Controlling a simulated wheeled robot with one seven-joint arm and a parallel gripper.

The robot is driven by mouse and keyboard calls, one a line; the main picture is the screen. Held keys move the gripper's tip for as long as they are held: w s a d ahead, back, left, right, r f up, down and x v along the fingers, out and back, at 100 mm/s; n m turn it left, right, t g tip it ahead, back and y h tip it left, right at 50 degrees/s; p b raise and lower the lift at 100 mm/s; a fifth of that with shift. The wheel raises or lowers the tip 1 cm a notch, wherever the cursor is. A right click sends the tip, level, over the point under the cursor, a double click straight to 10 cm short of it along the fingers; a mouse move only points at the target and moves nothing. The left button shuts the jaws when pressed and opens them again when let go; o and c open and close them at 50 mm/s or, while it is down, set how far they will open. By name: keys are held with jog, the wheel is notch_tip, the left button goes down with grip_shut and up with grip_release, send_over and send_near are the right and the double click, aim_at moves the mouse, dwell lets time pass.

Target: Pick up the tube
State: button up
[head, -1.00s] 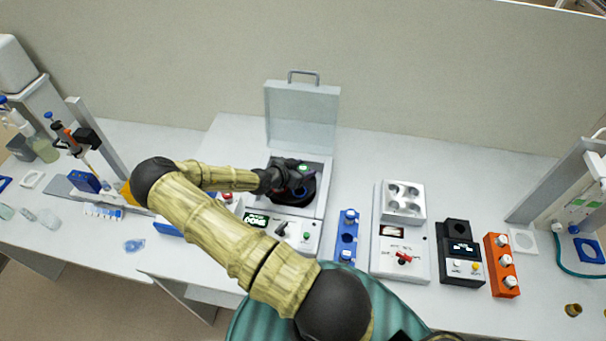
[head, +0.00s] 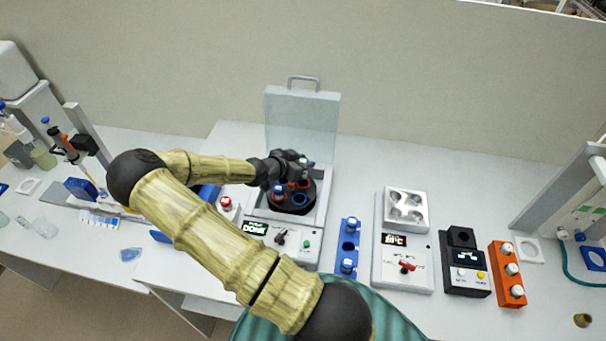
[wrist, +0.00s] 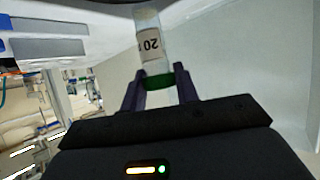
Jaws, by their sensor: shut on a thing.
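A clear tube (wrist: 149,30) with a green cap and a white label reading "20" shows in the wrist view. My gripper (wrist: 158,92) is shut on the tube at its green cap, with one finger on each side. In the head view my gripper (head: 302,162) is above the back of the open centrifuge (head: 254,233). The tube is hardly visible there, mostly hidden by the fingers. The dark rotor (head: 294,206) below has red and blue-ringed holes, and a blue and orange capped item (head: 278,192) sits at its left.
The centrifuge's clear lid (head: 302,115) stands open behind my gripper. To the right are a blue rack (head: 347,258), a white heating block (head: 405,250), a black device (head: 465,262) and an orange rack (head: 508,272). A red button (head: 226,203) is at the left.

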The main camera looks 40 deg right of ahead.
notch_tip(320, 180, up, 3)
jog(key=shift+r, duration=0.2)
jog(key=shift+f, duration=0.1)
dwell(0.5)
